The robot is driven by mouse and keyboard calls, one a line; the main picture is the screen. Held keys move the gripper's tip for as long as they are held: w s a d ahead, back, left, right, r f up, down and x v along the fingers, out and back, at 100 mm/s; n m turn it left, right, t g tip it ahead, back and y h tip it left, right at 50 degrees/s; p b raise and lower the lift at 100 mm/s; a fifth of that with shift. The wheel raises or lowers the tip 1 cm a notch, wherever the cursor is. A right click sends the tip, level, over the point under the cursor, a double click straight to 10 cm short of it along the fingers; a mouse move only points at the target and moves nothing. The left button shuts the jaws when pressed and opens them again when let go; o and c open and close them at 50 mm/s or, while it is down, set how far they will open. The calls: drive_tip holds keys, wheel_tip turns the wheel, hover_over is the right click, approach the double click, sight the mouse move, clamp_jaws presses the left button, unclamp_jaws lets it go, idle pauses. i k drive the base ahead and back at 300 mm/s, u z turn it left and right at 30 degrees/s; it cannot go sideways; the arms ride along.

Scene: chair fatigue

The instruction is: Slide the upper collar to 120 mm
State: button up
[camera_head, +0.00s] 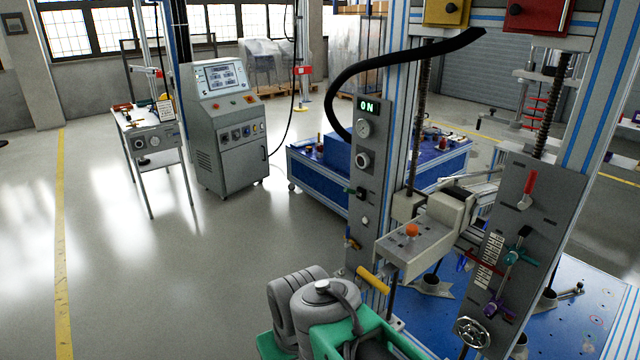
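A grey panel (541,200) on the right upright of the test frame carries a pale marked scale (489,262), whose figures are too small to read. A teal clamp-like part (512,257) sits beside the scale, and a purple one (492,309) sits lower down. The teal part is the higher of the two and looks like the upper collar, but its exact setting cannot be read. A red-handled lever (529,188) is above them. My gripper is not in view; grey and green parts of my own body show at the bottom centre.
A grey arm with an orange knob (412,231) and a yellow-handled part (373,280) jut out left of the panel. A handwheel (472,332) is below it. A control post (367,190) reads ON. A black hose arches above. Open floor lies left.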

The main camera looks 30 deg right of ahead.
sight(521, 253)
drive_tip(key=z, duration=0.1)
drive_tip(key=k, duration=0.85)
drive_tip(key=z, duration=0.85)
drive_tip(key=i, duration=0.9)
drive_tip(key=u, duration=0.05)
